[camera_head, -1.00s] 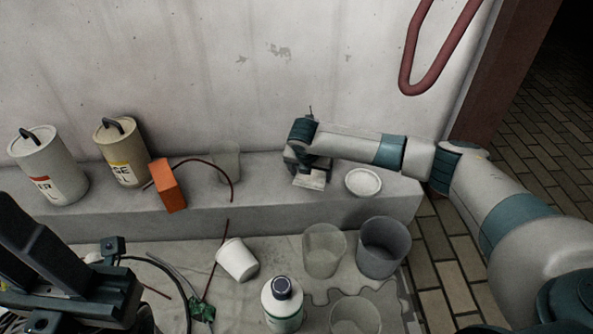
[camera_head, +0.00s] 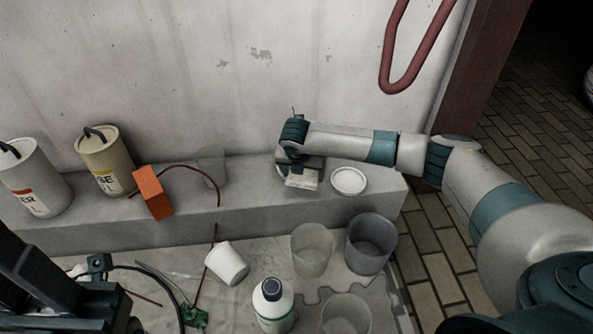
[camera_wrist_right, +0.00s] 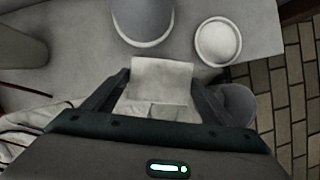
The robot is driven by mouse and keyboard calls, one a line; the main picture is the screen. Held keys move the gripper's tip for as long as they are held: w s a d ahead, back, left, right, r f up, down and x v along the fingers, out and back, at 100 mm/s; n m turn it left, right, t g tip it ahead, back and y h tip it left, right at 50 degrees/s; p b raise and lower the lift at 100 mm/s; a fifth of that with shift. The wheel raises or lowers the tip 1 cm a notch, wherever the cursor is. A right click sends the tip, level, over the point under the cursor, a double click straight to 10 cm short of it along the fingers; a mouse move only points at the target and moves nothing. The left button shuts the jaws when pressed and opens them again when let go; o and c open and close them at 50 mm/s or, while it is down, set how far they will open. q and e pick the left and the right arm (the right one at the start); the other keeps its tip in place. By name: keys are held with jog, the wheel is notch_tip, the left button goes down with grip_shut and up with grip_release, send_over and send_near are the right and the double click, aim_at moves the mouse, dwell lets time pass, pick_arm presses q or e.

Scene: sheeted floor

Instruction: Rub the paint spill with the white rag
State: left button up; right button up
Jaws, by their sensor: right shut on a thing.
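My right gripper (camera_head: 301,170) is shut on the white rag (camera_head: 303,182), at the stone ledge. In the right wrist view the rag (camera_wrist_right: 160,78) hangs folded between the two fingers; I cannot tell whether it touches the ledge. A pale grey patch with a wavy outline (camera_head: 390,296) lies on the floor sheet at the lower right, partly hidden by cups; it may be the paint spill. The rag is apart from it. Part of my left gripper (camera_head: 62,285) shows dark at the lower left; its fingertips are unclear.
A white round lid or dish (camera_head: 348,181) sits right of the rag on the ledge (camera_head: 120,234). Clear cups (camera_head: 312,250), a grey bucket (camera_head: 371,244), a white bottle (camera_head: 273,306) and a tipped white cup (camera_head: 227,263) crowd the sheet. Canisters (camera_head: 106,160) and an orange block (camera_head: 152,191) stand left.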

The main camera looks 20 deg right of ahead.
jog(key=shift+a, duration=0.1)
jog(key=shift+s+a+r+m+h, duration=0.2)
jog(key=shift+a+r+m+h, duration=0.35)
jog(key=shift+m, duration=0.55)
jog(key=s+a+r+m+g+y, duration=0.1)
jog(key=s+a+r+m+g, duration=0.1)
jog(key=r+m, duration=0.4)
jog(key=s+a+r+m+g+y, duration=0.1)
jog(key=s+a+r+m+g, duration=0.2)
jog(key=s+r+m, duration=0.4)
jog(key=s+a+r+m+g+y, duration=0.1)
jog(key=s+a+r+m+g, duration=0.2)
jog(key=r+m, duration=0.4)
jog(key=s+a+m, duration=0.1)
jog(key=s+m, duration=0.1)
jog(key=m, duration=0.4)
jog(key=shift+a+r+m+y, duration=0.15)
jog(key=shift+a+m+y, duration=0.05)
jog(key=shift+m+y, duration=0.15)
jog(key=shift+s, duration=0.1)
